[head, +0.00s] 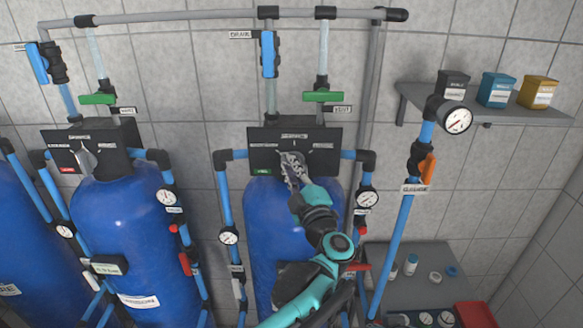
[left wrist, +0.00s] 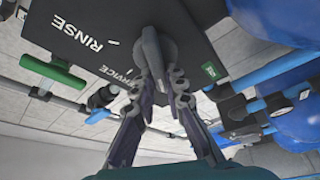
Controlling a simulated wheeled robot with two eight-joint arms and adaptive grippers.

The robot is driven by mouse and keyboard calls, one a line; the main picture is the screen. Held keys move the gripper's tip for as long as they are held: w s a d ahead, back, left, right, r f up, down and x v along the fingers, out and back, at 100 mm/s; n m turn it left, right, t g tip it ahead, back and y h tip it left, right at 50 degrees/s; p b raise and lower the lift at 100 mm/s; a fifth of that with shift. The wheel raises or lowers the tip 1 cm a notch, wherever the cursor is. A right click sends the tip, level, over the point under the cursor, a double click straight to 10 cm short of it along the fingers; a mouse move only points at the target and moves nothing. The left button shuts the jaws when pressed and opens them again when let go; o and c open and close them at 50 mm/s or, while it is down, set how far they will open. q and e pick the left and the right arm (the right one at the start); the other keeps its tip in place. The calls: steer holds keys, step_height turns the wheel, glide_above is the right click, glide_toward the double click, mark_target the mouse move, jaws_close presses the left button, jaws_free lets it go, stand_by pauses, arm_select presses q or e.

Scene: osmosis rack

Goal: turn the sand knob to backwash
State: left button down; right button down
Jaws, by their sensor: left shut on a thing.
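The black control panel (head: 265,138) sits on top of the middle blue tank (head: 265,215). My left gripper (head: 292,168) reaches up to the middle of this panel. In the left wrist view, its two fingers (left wrist: 166,88) are shut on a grey knob (left wrist: 150,47), one on each side of the lever. The panel (left wrist: 85,25) shows the words RINSE and SERVICE there; the lever's tip lies near SERVICE. The gripper mostly hides the knob in the head view. I cannot read a sand label on this tank. My right gripper is not in view.
Another blue tank (head: 125,235) with its own panel and grey knob (head: 87,160) stands to the left. Blue pipes, gauges (head: 367,199) and a green valve handle (head: 323,96) surround the middle tank. A shelf (head: 520,110) with boxes is at the right.

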arm_select(q)
steer(key=c, duration=1.6)
jaws_free()
steer(key=shift+o, duration=0.2)
steer(key=shift+s, duration=0.1)
steer(key=v, duration=1.2)
steer(key=shift+a, duration=0.1)
